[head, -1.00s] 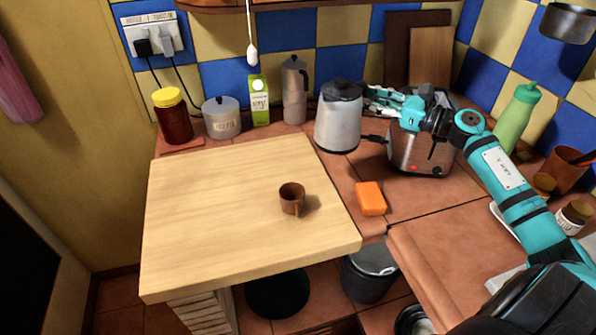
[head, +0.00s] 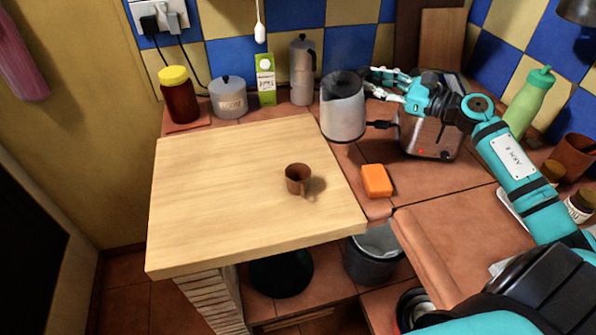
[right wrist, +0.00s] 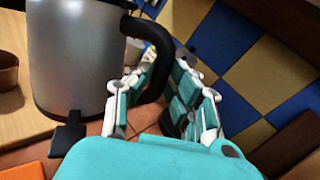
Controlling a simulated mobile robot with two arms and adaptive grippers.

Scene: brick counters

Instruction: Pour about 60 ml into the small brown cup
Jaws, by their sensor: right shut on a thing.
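The small brown cup (head: 298,179) stands upright on the light wooden board near its right side, handle toward the front. Its edge also shows at the left of the right wrist view (right wrist: 6,72). The grey kettle with a black lid (head: 343,108) stands upright by the board's back right corner; whether its base touches the counter is unclear. My right gripper (head: 374,81) is at the kettle's right side. In the right wrist view the black kettle handle (right wrist: 157,60) passes between my fingers (right wrist: 155,100), which are shut on it. The cup's inside is barely visible. My left gripper is out of view.
The wooden board (head: 220,190) is clear except for the cup. An orange sponge (head: 377,180) lies right of it.

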